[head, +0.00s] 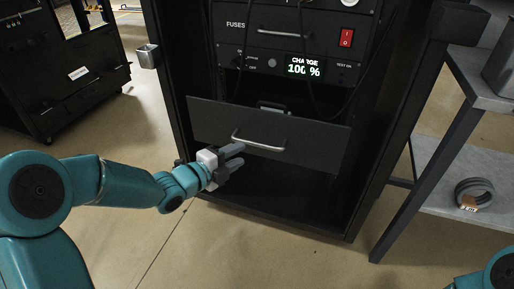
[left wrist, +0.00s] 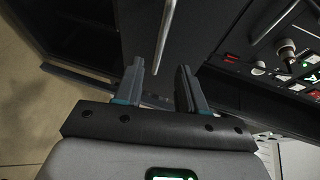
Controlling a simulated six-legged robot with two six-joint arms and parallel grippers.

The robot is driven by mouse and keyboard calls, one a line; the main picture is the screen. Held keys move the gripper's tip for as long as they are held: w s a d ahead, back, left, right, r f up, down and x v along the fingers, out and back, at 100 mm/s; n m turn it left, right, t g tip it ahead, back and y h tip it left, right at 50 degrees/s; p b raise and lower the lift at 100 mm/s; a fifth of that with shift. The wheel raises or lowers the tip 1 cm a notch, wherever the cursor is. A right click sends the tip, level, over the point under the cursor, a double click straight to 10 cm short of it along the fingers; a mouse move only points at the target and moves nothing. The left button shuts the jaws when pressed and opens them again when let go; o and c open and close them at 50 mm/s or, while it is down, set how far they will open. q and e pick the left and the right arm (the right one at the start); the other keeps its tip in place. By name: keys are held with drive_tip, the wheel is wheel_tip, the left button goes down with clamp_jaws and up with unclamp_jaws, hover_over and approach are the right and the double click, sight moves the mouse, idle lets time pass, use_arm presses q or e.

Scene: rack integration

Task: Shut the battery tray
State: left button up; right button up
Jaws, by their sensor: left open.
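The battery tray (head: 205,121) is a black drawer low in the rack, pulled partly out, with a grey bar handle (head: 258,145) across its front. Part of a battery (head: 272,107) shows behind the front panel. My left gripper (head: 238,157) is at the left end of the handle, its fingers pointing toward it. In the left wrist view, my left gripper (left wrist: 160,85) is open, and the handle (left wrist: 164,35) lies ahead between the lines of its fingers. I cannot tell whether it touches the handle. My right gripper is not in view.
The rack's upper panel has a red switch (head: 347,37) and a display (head: 304,67) reading CHARGE 100 %. Cables hang in front of it. A grey side table (head: 440,170) with a coil (head: 475,193) on its lower shelf stands at right.

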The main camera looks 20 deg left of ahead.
sight(255, 145)
use_arm(q)
drive_tip(key=b+x, duration=0.1)
drive_tip(key=x, duration=0.8)
clamp_jaws()
